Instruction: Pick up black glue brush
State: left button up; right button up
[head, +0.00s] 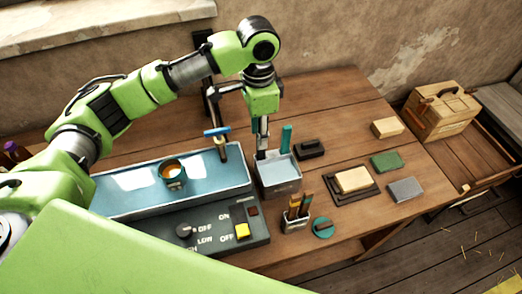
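My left gripper (262,150) points straight down at the left side of a grey-blue square container (280,182). Its narrow fingers reach about the container's rim, and I cannot tell whether they are apart or hold anything. A teal upright handle (286,138) stands in the container, just right of the fingers. A small black object with a raised top (310,149) lies on the table right of the container; I cannot tell whether it is the black glue brush. A dark holder (295,222) in front has orange-brown handled tools (305,203) in it. My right gripper is out of view.
A blue-topped tray (125,188) with a glue pot (175,183) and control panel (205,240) lies left. A blue-handled post (216,132) stands behind. Several blocks, including a green one (386,161), lie right. A wooden box (440,115) stands far right.

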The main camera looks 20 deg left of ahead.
aim_at(261, 154)
pick_arm(q)
jog(key=shift+f, duration=0.7)
notch_tip(261, 154, down, 4)
jog(key=shift+w+d+f+p, duration=0.15)
jog(key=shift+p, duration=0.9)
jog(key=shift+f, duration=0.45)
grip_shut()
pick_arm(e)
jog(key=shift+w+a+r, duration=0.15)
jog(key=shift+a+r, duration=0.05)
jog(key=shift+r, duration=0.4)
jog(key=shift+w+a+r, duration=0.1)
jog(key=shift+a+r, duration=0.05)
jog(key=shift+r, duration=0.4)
